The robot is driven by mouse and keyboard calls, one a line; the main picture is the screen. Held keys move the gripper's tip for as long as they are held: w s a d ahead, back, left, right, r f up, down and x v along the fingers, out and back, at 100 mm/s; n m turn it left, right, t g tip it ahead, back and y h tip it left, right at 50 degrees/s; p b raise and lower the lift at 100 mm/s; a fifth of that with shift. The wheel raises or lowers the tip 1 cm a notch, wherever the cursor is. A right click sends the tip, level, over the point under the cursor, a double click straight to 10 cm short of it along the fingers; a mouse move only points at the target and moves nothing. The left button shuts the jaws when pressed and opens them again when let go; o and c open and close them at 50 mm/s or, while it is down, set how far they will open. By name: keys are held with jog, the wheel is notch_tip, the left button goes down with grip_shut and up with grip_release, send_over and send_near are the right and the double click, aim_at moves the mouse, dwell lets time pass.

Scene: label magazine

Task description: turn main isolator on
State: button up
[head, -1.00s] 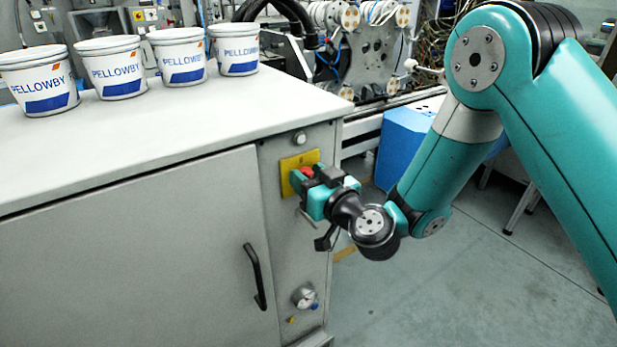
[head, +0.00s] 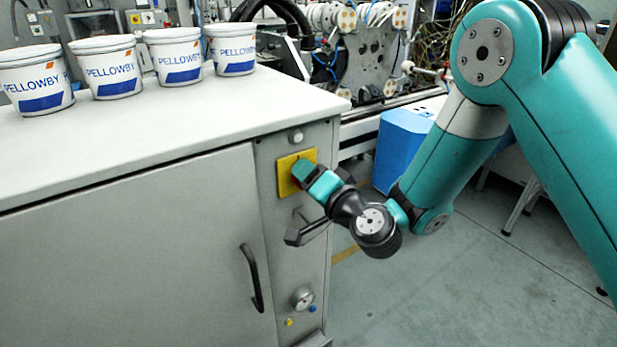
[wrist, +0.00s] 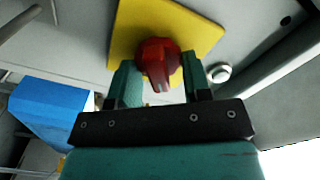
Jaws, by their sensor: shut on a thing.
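The main isolator is a red rotary knob (wrist: 158,60) on a yellow plate (wrist: 200,28), which also shows in the head view (head: 288,172) on the narrow grey panel of the cabinet. My gripper (wrist: 160,80) is at the plate, with one finger on each side of the red knob, shut on it. In the head view my gripper (head: 303,172) hides most of the knob. The knob's grip points toward my gripper's palm in the wrist view. I cannot read any on or off marking.
A round white button (head: 297,137) sits above the plate. A gauge (head: 302,297) and a black door handle (head: 252,277) are lower on the cabinet. Several white tubs (head: 117,67) stand on its top. A blue box (head: 402,145) stands behind my arm. Open floor lies at right.

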jog(key=m, duration=0.7)
jog(key=shift+w+d+f, duration=0.1)
jog(key=shift+w+d, duration=0.1)
dwell(0.4)
jog(key=o, duration=0.9)
jog(key=shift+f, duration=0.1)
jog(key=shift+c, duration=0.2)
jog(key=shift+s, duration=0.1)
